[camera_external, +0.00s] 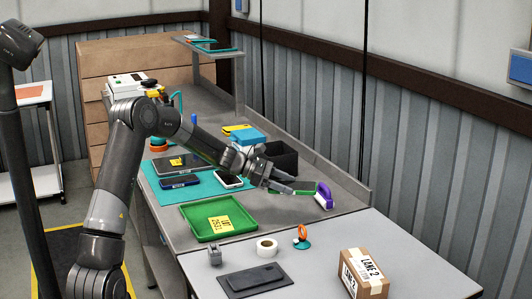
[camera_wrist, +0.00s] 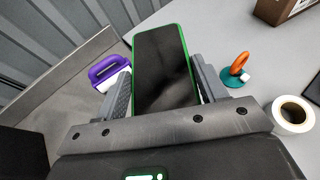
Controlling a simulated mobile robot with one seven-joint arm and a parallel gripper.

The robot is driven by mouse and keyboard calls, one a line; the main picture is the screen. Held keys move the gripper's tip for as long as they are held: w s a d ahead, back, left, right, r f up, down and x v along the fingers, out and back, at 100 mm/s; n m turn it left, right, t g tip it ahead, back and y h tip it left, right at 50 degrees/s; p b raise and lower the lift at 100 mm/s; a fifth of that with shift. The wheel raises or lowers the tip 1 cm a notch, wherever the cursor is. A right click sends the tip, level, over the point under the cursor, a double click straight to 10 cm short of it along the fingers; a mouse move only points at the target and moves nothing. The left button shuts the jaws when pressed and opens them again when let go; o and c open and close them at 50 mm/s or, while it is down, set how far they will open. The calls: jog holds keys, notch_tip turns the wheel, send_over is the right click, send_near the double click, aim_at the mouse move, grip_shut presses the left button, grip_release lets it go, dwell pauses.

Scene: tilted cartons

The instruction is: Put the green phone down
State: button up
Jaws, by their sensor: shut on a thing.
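The green phone (camera_wrist: 165,68) has a dark screen and a green edge. In the wrist view it lies between the two fingers of my gripper (camera_wrist: 163,92), which is shut on it. In the external view my gripper (camera_external: 285,188) is over the right side of the grey bench, and the green phone (camera_external: 304,192) shows as a thin green strip at the fingertips, beside a purple-handled brush. I cannot tell whether the phone touches the bench.
The purple brush (camera_external: 323,196) is close to my gripper; it also shows in the wrist view (camera_wrist: 108,72). A green tray (camera_external: 190,228), a tape roll (camera_external: 267,247), an orange-and-teal tool (camera_external: 302,237) and a carton (camera_external: 364,274) are nearer the front. A black bin (camera_external: 283,157) stands behind.

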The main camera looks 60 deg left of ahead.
jog(key=w+d+f+m+g+h, duration=0.1)
jog(key=w+d+m+g+h, duration=0.3)
jog(key=d, duration=1.1)
jog(key=w+d+m+g+h, duration=0.1)
jog(key=w+d+m+g, duration=0.15)
jog(key=w+d, duration=0.75)
send_over(354, 239)
notch_tip(354, 239, down, 7)
jog(key=shift+a+r, duration=0.1)
jog(key=shift+r, duration=0.1)
jog(key=shift+m, duration=0.25)
jog(key=shift+f, duration=2)
jog(key=o, duration=1.2)
jog(key=shift+f, duration=0.15)
